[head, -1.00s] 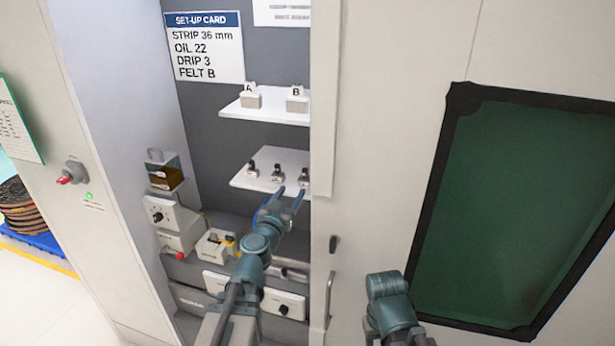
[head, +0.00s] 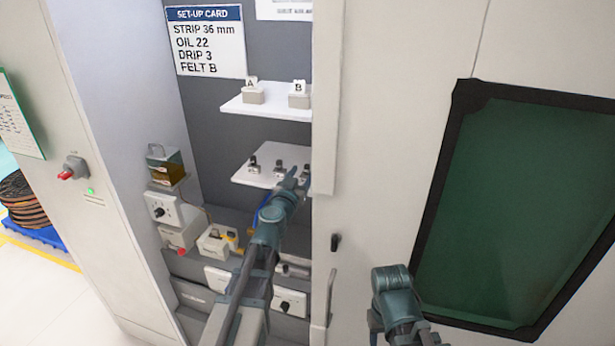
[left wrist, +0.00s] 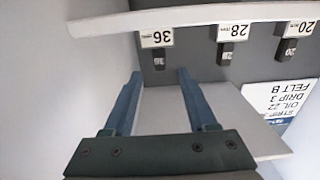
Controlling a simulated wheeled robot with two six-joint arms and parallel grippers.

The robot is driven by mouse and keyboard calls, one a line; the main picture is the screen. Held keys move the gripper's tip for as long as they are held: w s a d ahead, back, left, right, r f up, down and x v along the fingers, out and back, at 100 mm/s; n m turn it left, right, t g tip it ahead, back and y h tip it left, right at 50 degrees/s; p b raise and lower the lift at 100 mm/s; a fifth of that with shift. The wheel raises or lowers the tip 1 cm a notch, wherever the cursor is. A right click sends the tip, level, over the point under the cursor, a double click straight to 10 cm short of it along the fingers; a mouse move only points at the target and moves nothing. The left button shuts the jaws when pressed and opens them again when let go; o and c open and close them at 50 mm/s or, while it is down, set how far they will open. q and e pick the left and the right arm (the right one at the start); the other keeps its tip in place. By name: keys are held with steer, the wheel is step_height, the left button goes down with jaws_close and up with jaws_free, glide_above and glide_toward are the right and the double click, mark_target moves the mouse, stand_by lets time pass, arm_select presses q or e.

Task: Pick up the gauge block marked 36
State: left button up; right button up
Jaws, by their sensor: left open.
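The gauge block marked 36 (left wrist: 158,61) is a small dark block below its "36" label in the upside-down left wrist view. In the head view it is the rightmost block on the lower white shelf (head: 243,178), partly hidden by my gripper. My left gripper (left wrist: 160,74) is open, its fingertips on either side of this block in the picture. I cannot tell whether they reach around it. In the head view the left gripper (head: 296,178) is at the shelf's front right. My right arm shows at the lower right, without its fingers.
The blocks marked 28 (left wrist: 225,54) and 20 (left wrist: 289,50) stand beside it. An upper shelf (head: 268,108) holds boxes A (head: 252,96) and B (head: 299,100). The cabinet's right edge (head: 324,110) is close to the gripper. The set-up card (head: 207,42) reads strip 36 mm.

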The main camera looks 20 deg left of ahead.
mark_target(306, 167)
arm_select(q)
steer(key=w, duration=0.5)
steer(key=shift+s+d+r, duration=0.1)
steer(key=shift+s, duration=0.05)
steer(key=shift+c, duration=0.4)
jaws_close()
